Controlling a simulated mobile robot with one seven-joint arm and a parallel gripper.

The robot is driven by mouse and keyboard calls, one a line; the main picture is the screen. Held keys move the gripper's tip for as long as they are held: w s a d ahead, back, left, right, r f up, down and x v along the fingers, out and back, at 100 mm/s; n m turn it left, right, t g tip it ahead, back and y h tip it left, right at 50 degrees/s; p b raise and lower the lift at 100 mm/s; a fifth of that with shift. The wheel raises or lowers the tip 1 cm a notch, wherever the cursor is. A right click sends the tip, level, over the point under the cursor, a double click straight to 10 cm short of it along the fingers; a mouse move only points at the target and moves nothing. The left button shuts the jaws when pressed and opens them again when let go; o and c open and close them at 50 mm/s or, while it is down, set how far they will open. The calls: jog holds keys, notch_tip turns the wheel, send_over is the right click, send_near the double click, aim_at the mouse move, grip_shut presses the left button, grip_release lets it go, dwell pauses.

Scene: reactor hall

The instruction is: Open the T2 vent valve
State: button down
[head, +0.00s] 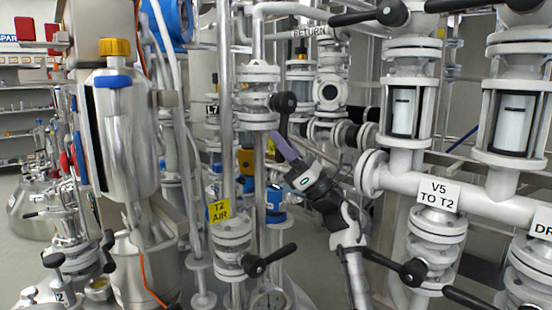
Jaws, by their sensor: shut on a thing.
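A white flanged valve (257,102) stands on a vertical pipe in the upper middle of the head view. Its black lever (284,104) has a round hub at the valve's right side and points down. My gripper (281,140) comes up from the lower right, and its purple fingers are shut at the lower end of this lever. The fingers hide part of the grip. No label reading T2 vent is legible on this valve. A yellow T2 AIR label (218,210) hangs lower left, above another valve with a black lever (270,261).
A steel vessel (123,135) stands left. Pipes crowd the space around my arm.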

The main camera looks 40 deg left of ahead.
jog(key=shift+w+d+n+g+h+b, duration=0.1)
jog(key=shift+w+n+g+h+b, duration=0.15)
jog(key=shift+w+n+g+h, duration=0.35)
jog(key=shift+w+n+g+h+b, duration=0.25)
jog(key=shift+n+g, duration=0.25)
jog(key=shift+n, duration=0.3)
jog(key=shift+s, duration=0.1)
jog(key=c, duration=1.3)
grip_release()
jog(key=shift+s, duration=0.1)
